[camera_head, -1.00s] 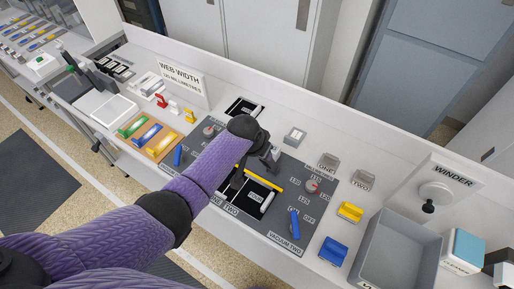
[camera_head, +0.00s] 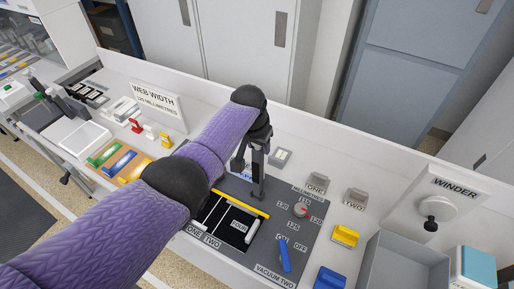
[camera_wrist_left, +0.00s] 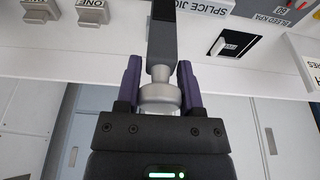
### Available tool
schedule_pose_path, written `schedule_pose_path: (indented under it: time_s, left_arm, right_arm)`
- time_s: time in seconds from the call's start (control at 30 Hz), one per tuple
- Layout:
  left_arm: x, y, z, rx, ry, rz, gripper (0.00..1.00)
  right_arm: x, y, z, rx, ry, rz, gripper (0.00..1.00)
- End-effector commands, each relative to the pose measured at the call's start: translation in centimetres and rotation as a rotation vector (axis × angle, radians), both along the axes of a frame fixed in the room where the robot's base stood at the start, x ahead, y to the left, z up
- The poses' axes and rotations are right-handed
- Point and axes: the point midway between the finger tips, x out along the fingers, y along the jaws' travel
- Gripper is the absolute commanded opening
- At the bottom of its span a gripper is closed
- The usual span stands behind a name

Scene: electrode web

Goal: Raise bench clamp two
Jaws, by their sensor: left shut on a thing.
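My left gripper (camera_wrist_left: 160,95) is shut around a pale round knob (camera_wrist_left: 160,97) at the end of a dark bar (camera_wrist_left: 162,35). In the head view my left gripper (camera_head: 255,140) is at the top of an upright dark post (camera_head: 259,174), above the dark bench panel. A yellow bar (camera_head: 240,203) lies across the black plate (camera_head: 212,218) by the post's foot. Labels ONE and TWO (camera_head: 212,241) are at the plate's near left. The arm hides part of the panel, and I cannot tell which clamp the post belongs to. My right gripper is not in view.
Grey blocks marked ONE (camera_head: 317,184) and TWO (camera_head: 354,198) stand behind the panel. A dial (camera_head: 301,210), a blue handle (camera_head: 284,257), a yellow block (camera_head: 345,236) and a grey bin (camera_head: 400,262) are on the right. A low back wall borders the bench.

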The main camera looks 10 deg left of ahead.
Motion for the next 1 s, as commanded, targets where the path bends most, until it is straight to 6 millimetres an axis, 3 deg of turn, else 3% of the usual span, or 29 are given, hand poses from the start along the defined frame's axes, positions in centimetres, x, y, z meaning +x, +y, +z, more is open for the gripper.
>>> schedule_pose_path:
  time_s: [0.23, 0.27, 0.4, 0.73, 1.0]
  left_arm:
    - [0.1, -0.1, 0.1, -0.003, -0.004, 0.0, 0.0]
    - [0.1, -0.1, 0.1, -0.003, -0.004, 0.0, 0.51]
    - [0.1, -0.1, 0.1, -0.002, -0.003, 0.0, 0.8]
    - [0.0, 0.0, 0.5, -0.001, -0.003, 0.0, 0.82]
    - [-1.3, 0.5, 6.2, -0.001, -0.007, -0.001, 0.82]
  right_arm:
    - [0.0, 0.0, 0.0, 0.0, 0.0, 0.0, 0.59]
    - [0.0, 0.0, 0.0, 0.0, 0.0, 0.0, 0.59]
    - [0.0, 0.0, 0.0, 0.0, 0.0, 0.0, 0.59]
    - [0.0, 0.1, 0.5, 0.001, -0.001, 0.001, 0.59]
    - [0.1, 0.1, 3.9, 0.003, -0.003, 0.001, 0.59]
